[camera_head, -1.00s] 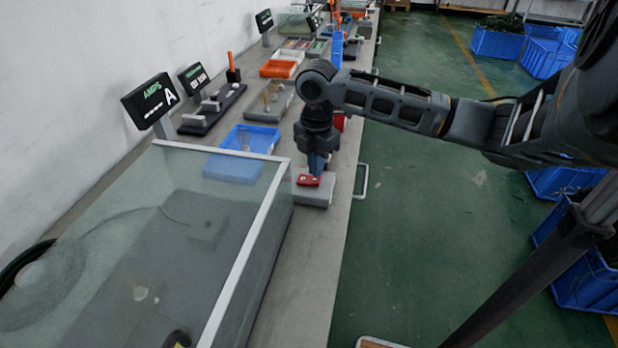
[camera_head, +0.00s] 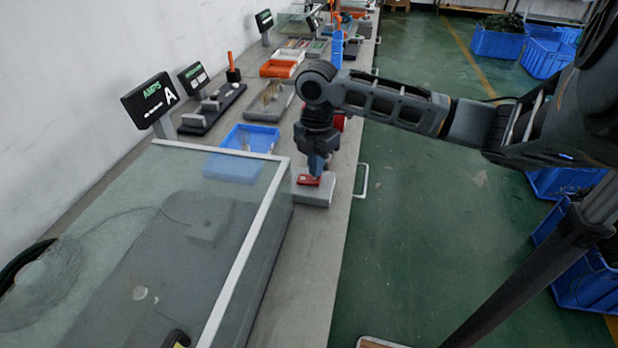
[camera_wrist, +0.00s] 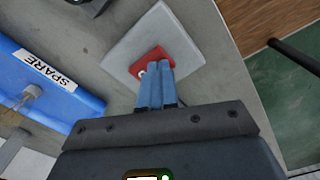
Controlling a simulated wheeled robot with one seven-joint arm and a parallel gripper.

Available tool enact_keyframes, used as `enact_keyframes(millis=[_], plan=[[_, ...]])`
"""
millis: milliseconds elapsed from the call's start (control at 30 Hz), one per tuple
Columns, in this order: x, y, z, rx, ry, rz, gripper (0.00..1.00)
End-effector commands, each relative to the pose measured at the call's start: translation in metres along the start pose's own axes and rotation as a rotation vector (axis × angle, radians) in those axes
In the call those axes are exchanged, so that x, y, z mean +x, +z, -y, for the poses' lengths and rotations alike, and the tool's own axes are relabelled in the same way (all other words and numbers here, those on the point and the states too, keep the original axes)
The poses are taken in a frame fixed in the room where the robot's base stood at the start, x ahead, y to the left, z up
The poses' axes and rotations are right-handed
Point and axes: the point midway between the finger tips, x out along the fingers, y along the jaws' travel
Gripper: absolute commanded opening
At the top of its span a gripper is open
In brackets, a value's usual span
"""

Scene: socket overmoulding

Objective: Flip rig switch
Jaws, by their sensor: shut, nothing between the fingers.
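The rig switch is a red rocker (camera_head: 308,180) on a grey box (camera_head: 315,194) at the bench's front edge, to the right of the glass-covered case. My gripper (camera_head: 317,168) points down at it with the fingers together and empty. In the wrist view the blue fingertips (camera_wrist: 156,70) lie over the near part of the red switch (camera_wrist: 150,60) and hide some of it. A small pale spot shows at the switch's left side. I cannot tell whether the fingertips touch the switch.
The glass-covered case (camera_head: 262,225) stands close to the left. A display reading AMPS (camera_head: 150,100) stands by the wall. A bench handle (camera_head: 362,182) juts out at right.

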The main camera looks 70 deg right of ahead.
Motion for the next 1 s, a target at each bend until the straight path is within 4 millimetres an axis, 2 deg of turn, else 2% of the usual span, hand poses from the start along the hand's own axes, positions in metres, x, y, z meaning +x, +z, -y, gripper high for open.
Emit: enact_keyframes(millis=[1000], plan=[[0.015, 0.0, 0.0, 0.0, 0.0, 0.0, 0.0]])
